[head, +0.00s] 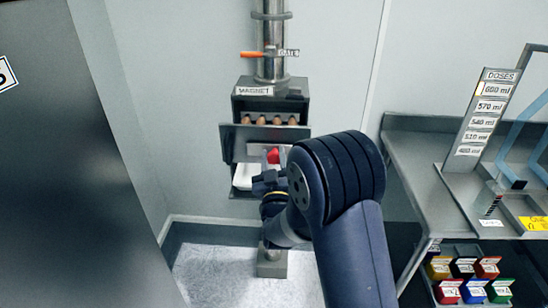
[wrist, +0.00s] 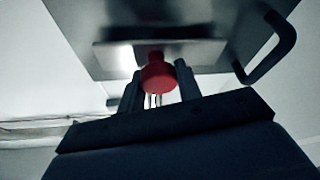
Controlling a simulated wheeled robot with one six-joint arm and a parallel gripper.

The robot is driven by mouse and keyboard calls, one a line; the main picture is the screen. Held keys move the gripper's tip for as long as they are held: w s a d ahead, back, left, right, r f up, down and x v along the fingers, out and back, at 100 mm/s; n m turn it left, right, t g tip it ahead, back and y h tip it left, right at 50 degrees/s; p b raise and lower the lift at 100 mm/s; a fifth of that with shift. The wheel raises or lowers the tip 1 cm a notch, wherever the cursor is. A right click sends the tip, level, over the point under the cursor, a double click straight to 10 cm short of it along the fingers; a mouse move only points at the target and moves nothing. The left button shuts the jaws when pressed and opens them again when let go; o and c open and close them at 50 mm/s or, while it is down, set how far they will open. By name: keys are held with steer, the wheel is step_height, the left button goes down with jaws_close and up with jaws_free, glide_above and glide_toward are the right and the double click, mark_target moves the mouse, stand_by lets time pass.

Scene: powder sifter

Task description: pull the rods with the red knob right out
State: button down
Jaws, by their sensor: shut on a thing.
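The red knob (head: 273,156) shows at the front of the magnet housing (head: 243,104), below its hinged front panel. In the wrist view the red knob (wrist: 157,74) sits between the two fingers of my gripper (wrist: 158,90), which is shut on it. Pale rods show just behind the knob between the fingers. A metal plate (wrist: 115,57) lies beyond the knob. In the head view my gripper (head: 272,172) is partly hidden by my own arm. Several brown-orange knobs (head: 262,120) stand in a row in the upper opening of the housing.
A white tray (head: 242,177) sits low at the housing, left of my gripper. An orange-handled valve (head: 252,54) is on the pipe above. A bench (head: 410,160) with a doses board (head: 484,115) stands right, with coloured bins (head: 472,291) below. A dark cabinet (head: 70,170) stands left.

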steer(key=s+b, duration=0.4)
steer(key=s, duration=0.4)
steer(key=shift+s+a, duration=0.15)
steer(key=c, duration=1)
jaws_free()
